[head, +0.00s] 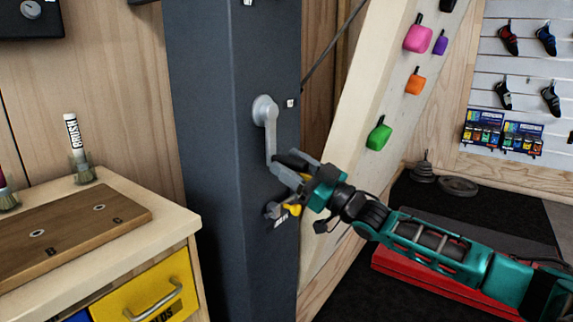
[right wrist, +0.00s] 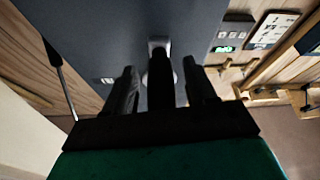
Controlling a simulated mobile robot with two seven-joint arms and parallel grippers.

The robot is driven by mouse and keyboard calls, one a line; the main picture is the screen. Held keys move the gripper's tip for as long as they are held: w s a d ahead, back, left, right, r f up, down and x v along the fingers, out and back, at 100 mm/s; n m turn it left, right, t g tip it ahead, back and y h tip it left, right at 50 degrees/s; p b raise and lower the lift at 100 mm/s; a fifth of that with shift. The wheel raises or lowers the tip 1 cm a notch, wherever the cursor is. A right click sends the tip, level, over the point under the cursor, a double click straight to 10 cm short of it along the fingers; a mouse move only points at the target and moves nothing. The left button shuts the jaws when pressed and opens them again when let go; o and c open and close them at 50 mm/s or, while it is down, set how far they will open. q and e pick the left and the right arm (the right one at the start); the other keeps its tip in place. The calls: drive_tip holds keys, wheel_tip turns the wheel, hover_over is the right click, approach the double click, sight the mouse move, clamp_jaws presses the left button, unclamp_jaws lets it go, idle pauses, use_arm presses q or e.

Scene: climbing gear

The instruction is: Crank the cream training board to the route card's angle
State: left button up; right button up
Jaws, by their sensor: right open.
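The cream training board (head: 350,130) leans at a tilt right of a dark grey post, with pink, purple, orange and green holds on it. The crank (head: 268,115) has a silver hub on the post, and its arm hangs downward. My right gripper (head: 281,166) is at the lower end of the crank arm. In the right wrist view the crank's dark grip (right wrist: 160,80) lies between the two open fingers, with a gap on each side. I cannot tell which card is the route card. My left gripper is out of view.
The grey post (head: 225,150) carries a small metal fitting (head: 273,211) below the crank. A wooden cabinet (head: 180,222) with a yellow drawer (head: 150,290) stands at left, a brush (head: 77,150) on it. A white card (right wrist: 272,29) and small green display (right wrist: 222,48) show in the wrist view.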

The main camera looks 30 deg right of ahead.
drive_tip(key=shift+w+a+r, duration=0.3)
drive_tip(key=shift+w, duration=0.3)
drive_tip(key=shift+c, duration=0.3)
clamp_jaws()
